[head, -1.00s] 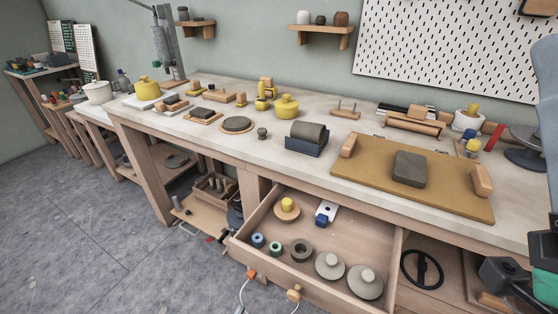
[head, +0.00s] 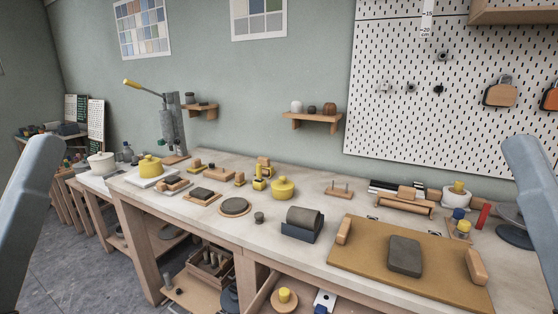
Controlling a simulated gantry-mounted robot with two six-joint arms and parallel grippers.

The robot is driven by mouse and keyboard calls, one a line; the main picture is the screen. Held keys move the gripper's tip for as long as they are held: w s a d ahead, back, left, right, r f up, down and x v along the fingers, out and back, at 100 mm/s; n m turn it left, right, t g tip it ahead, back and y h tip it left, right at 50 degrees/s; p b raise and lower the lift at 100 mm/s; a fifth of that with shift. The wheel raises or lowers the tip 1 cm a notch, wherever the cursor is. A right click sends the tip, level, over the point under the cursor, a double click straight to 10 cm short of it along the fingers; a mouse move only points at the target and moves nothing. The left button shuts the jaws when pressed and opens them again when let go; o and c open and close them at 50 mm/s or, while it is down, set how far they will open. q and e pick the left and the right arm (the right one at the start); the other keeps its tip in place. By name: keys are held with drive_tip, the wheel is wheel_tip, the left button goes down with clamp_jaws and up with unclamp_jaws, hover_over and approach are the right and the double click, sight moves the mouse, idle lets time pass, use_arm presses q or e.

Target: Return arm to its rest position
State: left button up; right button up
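My two arms show only as blue-grey links, one at the left edge and one at the right edge of the head view. Both links rise from the lower part of the picture. Neither gripper is in the frame, so I cannot see whether they hold anything.
A brown board (head: 365,271) with a dark grey block (head: 404,256) lies on the bench at right. A dark roll in a blue-grey holder (head: 298,233), a yellow pot (head: 283,188) and small wooden pieces stand along the bench. An open drawer (head: 262,300) shows below. A pegboard (head: 400,125) hangs behind.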

use_arm(q)
wheel_tip(320, 180, up, 20)
drive_tip(key=p, duration=1.7)
use_arm(e)
wheel_tip(320, 180, up, 20)
use_arm(q)
drive_tip(key=shift+f, duration=0.15)
use_arm(e)
drive_tip(key=shift+f, duration=0.15)
use_arm(q)
wheel_tip(320, 180, down, 18)
drive_tip(key=b, duration=1.7)
drive_tip(key=shift+b, duration=0.4)
use_arm(e)
wheel_tip(320, 180, down, 18)
